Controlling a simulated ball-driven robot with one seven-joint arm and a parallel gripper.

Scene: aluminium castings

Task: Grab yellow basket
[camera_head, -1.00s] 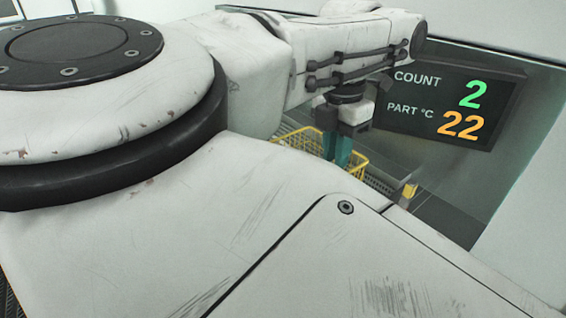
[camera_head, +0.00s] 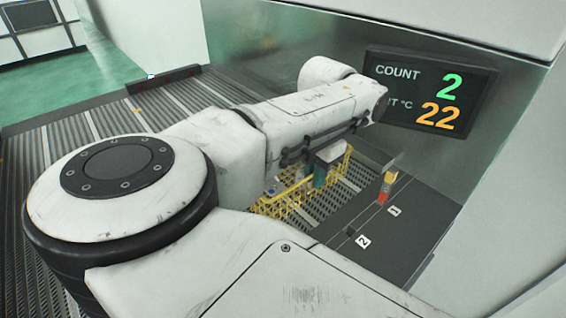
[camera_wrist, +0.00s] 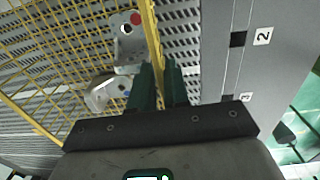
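The yellow wire basket (camera_head: 273,208) sits low behind my arm in the head view, partly hidden by it. In the wrist view its mesh (camera_wrist: 45,42) fills the left side, and its thick yellow rim (camera_wrist: 151,30) runs down between my two green fingers. My gripper (camera_wrist: 160,75) straddles this rim with a finger close on each side. Whether the fingers press on it is not clear. In the head view the gripper (camera_head: 319,178) is at the basket's right part. Two grey castings, one with a red dot (camera_wrist: 127,24) and one nearer the fingers (camera_wrist: 103,92), show inside the basket.
A grey strip with labels 1 (camera_head: 394,211) and 2 (camera_head: 363,242) lies right of the basket. A small red and yellow block (camera_head: 386,188) stands there. A count display (camera_head: 431,92) is on the wall behind. Slatted grey surface (camera_head: 190,95) extends left.

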